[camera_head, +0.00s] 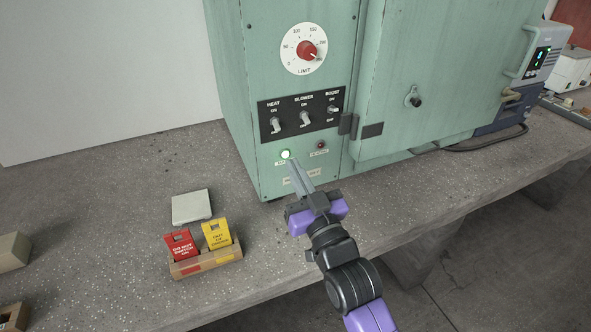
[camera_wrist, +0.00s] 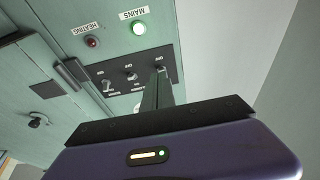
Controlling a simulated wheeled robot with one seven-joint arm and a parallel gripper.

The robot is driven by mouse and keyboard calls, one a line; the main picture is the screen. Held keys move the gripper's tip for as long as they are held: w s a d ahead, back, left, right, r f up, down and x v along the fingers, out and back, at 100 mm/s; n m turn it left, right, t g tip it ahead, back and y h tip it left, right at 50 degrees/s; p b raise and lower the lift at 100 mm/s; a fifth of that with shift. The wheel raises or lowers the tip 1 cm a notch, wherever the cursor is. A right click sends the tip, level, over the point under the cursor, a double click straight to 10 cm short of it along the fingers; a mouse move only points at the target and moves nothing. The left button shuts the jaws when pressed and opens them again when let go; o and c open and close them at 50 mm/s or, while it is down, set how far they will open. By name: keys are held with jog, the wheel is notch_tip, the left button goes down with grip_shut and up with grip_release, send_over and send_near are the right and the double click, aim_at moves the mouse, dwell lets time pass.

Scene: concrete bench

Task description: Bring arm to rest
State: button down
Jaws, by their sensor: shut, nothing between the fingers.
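My arm reaches up from the lower right in the head view. My gripper (camera_head: 292,164) is shut and empty, its fingers pointing at the front of a green cabinet (camera_head: 391,60). The fingertips overlap the panel just below and right of the lit green mains light (camera_head: 285,154). In the wrist view my gripper (camera_wrist: 159,76) appears in front of the black switch panel (camera_wrist: 133,77), close to the end switch (camera_wrist: 160,64). I cannot tell whether the tips touch anything.
The cabinet has a limit dial (camera_head: 306,50), a dark red heating light (camera_head: 321,145) and a door handle (camera_head: 414,99). A wooden holder (camera_head: 207,265) with a red tag (camera_head: 182,246) and a yellow tag (camera_head: 217,234) stands on the concrete bench (camera_head: 110,230). A pale square block (camera_head: 191,207) lies behind it.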

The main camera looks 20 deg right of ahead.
jog(key=s+f+g+p, duration=0.2)
jog(key=s+g+p, duration=0.1)
jog(key=s, duration=1.8)
jog(key=s+f+g+p, duration=0.2)
jog(key=s+g+p, duration=0.1)
jog(key=s, duration=1.8)
jog(key=shift+s+f, duration=0.15)
jog(key=shift+s, duration=0.25)
